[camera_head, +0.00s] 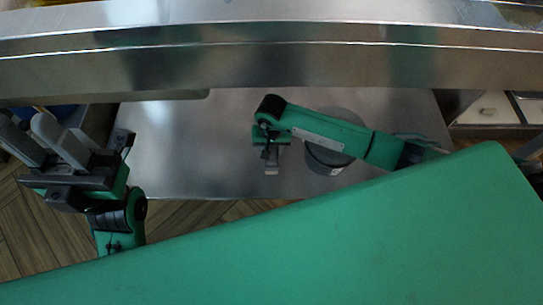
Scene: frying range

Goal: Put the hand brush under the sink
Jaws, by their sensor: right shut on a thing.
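My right gripper (271,160) points down over a steel shelf (200,150) below the counter edge, in the middle of the view. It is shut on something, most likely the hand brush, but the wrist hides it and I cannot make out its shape. My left gripper (28,135) is at the far left, with its two grey fingers apart and nothing seen between them. The sink itself cannot be told apart from the steel counter (270,65) above the shelf.
A round grey container (325,160) stands on the shelf, partly under my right forearm. The counter's front edge runs across the top of the view. The shelf's left part is bare. Wooden floor (180,218) shows in front. White drawers (490,108) are at the right.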

